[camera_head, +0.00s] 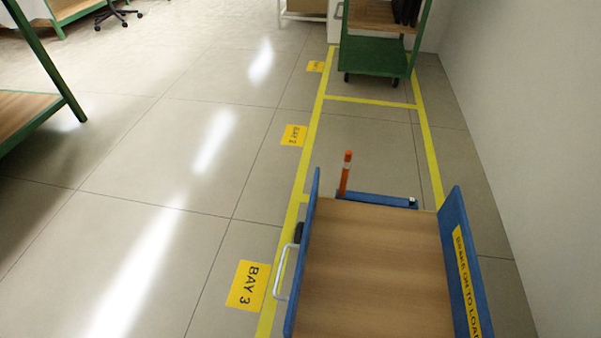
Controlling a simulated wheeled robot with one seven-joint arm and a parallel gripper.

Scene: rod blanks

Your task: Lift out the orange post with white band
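The orange post with white band (345,172) stands near the far end of the blue cart (317,230). It is close to upright, with the pale band just below its orange top. Its foot is at the left end of a low blue bar (377,200), partly behind the cart's left side panel, so I cannot tell how it is seated. My gripper does not show in this view.
The cart's wooden deck (370,260) is bare. A green trolley (375,55) stands farther back. Yellow lines mark bays along the right wall (520,120). A green-framed bench (30,110) is at the left. Open tiled floor (150,150) lies left of the bays.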

